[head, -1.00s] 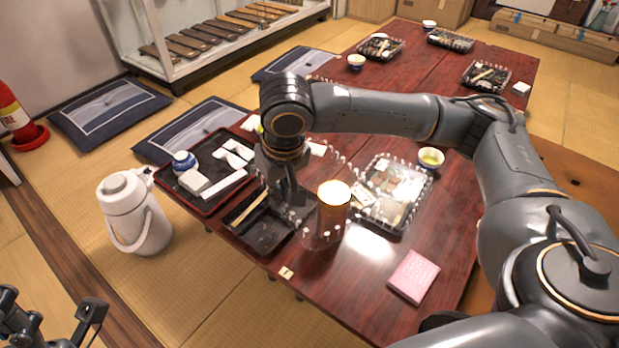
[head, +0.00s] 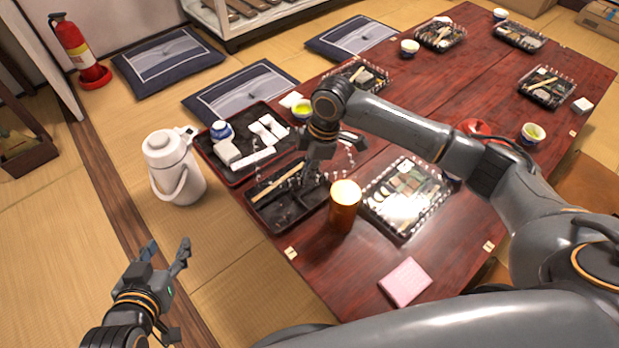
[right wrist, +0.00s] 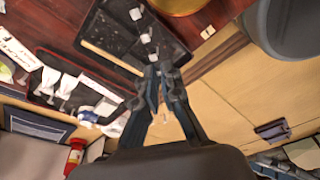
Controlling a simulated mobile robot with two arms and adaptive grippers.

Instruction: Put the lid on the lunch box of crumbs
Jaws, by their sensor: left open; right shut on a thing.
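The lunch box of crumbs (head: 262,212) is an open black tray with chopsticks across it, near the table's left edge. It also shows in the right wrist view (right wrist: 104,48). My right gripper (head: 312,178) is above its right part, pointing down, and is shut on the clear lid (head: 350,163). Only bits of the lid's scalloped rim show, so its tilt is unclear. In the right wrist view a row of pale rim bumps (right wrist: 145,38) runs up from the fingertips (right wrist: 160,75). My left gripper (head: 168,252) is open and empty over the floor.
An amber cylinder (head: 344,210) stands close right of the box. A filled lunch box (head: 402,233) lies beyond it. A red-edged tray (head: 238,178) with dishes is to the left. A pink box (head: 405,282) lies near the front. A white jug (head: 172,165) stands on the floor.

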